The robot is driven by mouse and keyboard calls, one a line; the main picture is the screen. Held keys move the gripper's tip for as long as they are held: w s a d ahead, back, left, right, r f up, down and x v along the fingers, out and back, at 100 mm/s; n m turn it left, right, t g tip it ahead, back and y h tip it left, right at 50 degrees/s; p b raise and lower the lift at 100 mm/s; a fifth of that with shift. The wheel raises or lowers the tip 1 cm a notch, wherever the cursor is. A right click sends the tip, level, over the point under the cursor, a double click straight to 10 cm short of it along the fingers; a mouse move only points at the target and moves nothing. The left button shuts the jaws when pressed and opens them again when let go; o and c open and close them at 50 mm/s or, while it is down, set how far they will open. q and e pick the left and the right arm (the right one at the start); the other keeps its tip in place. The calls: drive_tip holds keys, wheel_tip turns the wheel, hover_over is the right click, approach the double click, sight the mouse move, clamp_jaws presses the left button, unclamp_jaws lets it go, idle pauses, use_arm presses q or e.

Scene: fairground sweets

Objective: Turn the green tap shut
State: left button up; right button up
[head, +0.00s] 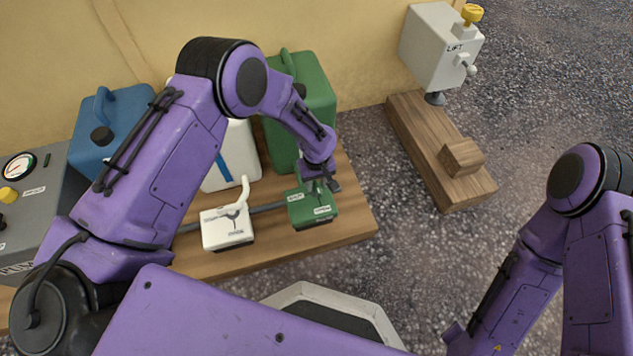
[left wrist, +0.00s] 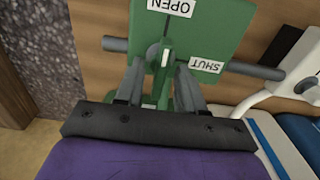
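The green tap (head: 318,216) is a green block on the wooden bench, in front of the green canister, with white labels. My left gripper (head: 322,184) is right over it. In the left wrist view the tap block (left wrist: 225,30) has an OPEN label at the top and a SHUT label to the right. Its green lever (left wrist: 166,80) stands between the two fingers of my left gripper (left wrist: 161,64). The fingers look apart, with a gap at each side of the lever.
A white tap (head: 228,232) stands close left of the green tap on the same pipe (head: 267,207). Green (head: 315,90), white (head: 233,160) and blue (head: 130,110) canisters stand behind. A LIFT box (head: 430,50) and wooden plank (head: 415,135) are at the right. Gravel lies between.

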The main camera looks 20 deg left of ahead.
use_arm(q)
clamp_jaws()
drive_tip(key=m+p, duration=0.2)
drive_tip(key=shift+r+m, duration=0.15)
drive_tip(key=shift+m, duration=0.15)
drive_tip(key=m+p, duration=0.1)
drive_tip(key=m, duration=0.2)
drive_tip(key=shift+m, duration=0.3)
drive_tip(key=m+p, duration=0.1)
drive_tip(key=m, duration=0.4)
drive_tip(key=m+p, duration=0.1)
drive_tip(key=m, duration=0.5)
drive_tip(key=shift+m, duration=0.5)
